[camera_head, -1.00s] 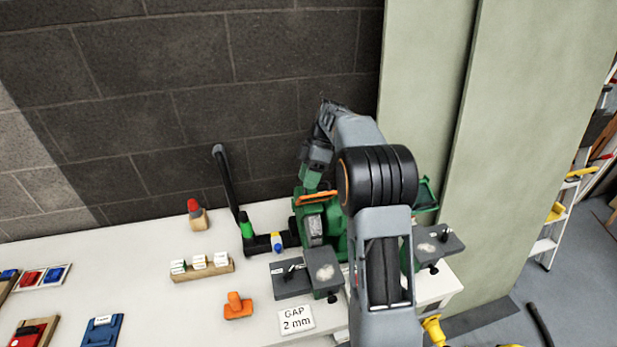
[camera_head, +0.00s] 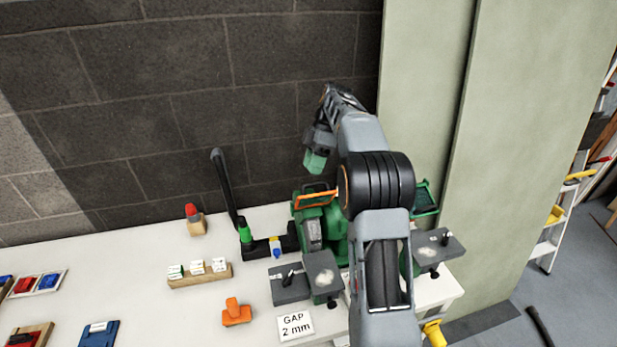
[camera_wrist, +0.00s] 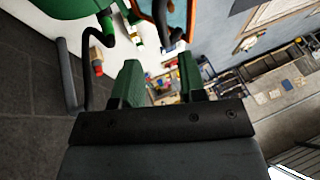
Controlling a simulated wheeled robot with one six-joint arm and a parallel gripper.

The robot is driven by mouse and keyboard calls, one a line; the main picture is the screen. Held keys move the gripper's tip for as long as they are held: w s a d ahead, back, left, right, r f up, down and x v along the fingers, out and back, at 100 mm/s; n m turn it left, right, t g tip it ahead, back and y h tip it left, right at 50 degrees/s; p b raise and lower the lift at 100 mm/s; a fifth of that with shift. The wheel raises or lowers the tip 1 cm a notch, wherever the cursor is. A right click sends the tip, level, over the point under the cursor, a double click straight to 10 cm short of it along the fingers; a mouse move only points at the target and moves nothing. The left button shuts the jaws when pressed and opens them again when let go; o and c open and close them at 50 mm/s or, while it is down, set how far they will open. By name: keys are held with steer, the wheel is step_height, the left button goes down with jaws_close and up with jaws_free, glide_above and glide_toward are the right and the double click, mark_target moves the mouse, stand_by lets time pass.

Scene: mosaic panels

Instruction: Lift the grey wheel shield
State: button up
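A green bench grinder (camera_head: 334,240) stands at the right end of the white bench, partly hidden behind my arm. An orange-framed clear shield (camera_head: 315,198) sits over its left side. A green-framed shield (camera_head: 427,198) shows on its right side. I cannot tell for sure which one is the grey wheel's shield. My gripper (camera_head: 314,162) is above the orange-framed shield and apart from it. In the wrist view its two green fingers are spread with nothing between them (camera_wrist: 157,75). The orange frame (camera_wrist: 180,18) is at the top of that view, beyond the fingertips.
Grey tool rests (camera_head: 290,283) stick out in front of the grinder. A black lamp-like arm (camera_head: 224,187) rises at its left, near the dark wall. A gap sign (camera_head: 296,325), an orange block (camera_head: 236,313) and a wooden label holder (camera_head: 199,274) stand on the bench.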

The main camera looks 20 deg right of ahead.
steer(key=shift+v, duration=1.15)
